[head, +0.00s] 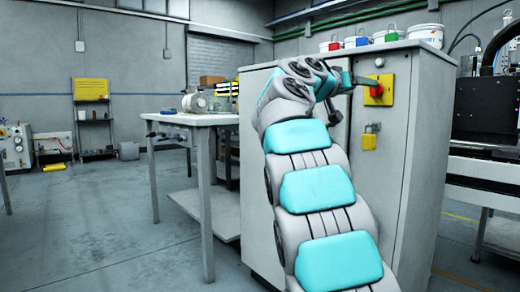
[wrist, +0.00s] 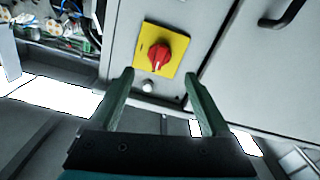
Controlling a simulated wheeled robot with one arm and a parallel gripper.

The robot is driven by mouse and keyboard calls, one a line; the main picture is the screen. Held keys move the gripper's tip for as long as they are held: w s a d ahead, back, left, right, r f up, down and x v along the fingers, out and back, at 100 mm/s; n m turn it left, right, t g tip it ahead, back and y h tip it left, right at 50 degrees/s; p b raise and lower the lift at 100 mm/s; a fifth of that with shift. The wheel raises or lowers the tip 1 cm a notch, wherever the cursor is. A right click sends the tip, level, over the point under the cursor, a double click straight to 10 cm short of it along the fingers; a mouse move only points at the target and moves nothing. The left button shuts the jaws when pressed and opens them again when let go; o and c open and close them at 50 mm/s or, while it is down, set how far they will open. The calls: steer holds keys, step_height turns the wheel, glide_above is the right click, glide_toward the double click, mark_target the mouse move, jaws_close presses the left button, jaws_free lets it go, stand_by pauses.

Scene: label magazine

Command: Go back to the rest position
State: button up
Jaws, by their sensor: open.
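My gripper (wrist: 158,92) is open and empty in the wrist view, its two green fingers spread apart. Ahead of it is a red rotary switch (wrist: 157,56) on a yellow plate (wrist: 146,40), fixed to a grey cabinet (wrist: 219,28). The head view shows my arm reaching up to the cabinet (head: 419,150), with its end close to the red switch (head: 376,90). The fingertips there are too small to make out. Whether they touch the switch cannot be told, but in the wrist view they appear apart from it.
A yellow padlock (head: 369,137) hangs on the cabinet door below the switch. White buckets (head: 425,36) and small coloured items stand on the cabinet top. A workbench (head: 190,119) stands to the left. Open floor (head: 90,220) lies at the left, and a machine (head: 488,110) stands at the right.

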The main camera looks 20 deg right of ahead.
steer(key=s+a+f+n+g+y, duration=0.1)
steer(key=s+a+f+n+y, duration=0.2)
steer(key=f, duration=0.7)
steer(key=s+a+f+n+g+y, duration=0.1)
steer(key=s+a+f+n+y, duration=0.2)
steer(key=f, duration=0.8)
steer(key=s+a+f+n+g+y, duration=0.1)
steer(key=s+a+f+y, duration=0.3)
steer(key=f, duration=0.6)
steer(key=s+a+f+n+g+y, duration=0.1)
steer(key=s+a+f+g+y, duration=0.1)
steer(key=s+a+f, duration=0.7)
steer(key=s+a+f+n+g+y, duration=0.2)
steer(key=s+a+f, duration=0.3)
steer(key=s+f, duration=0.5)
steer(key=s+a+f+n+g+y, duration=0.1)
steer(key=s+a+f+g+y, duration=0.15)
steer(key=s+a+f, duration=0.7)
step_height(320, 180, up, 17)
steer(key=s+d+p, duration=0.2)
steer(key=p, duration=1.2)
steer(key=shift+s+t, duration=0.25)
steer(key=shift+t, duration=0.1)
steer(key=shift+r, duration=0.1)
steer(key=shift+c, duration=0.3)
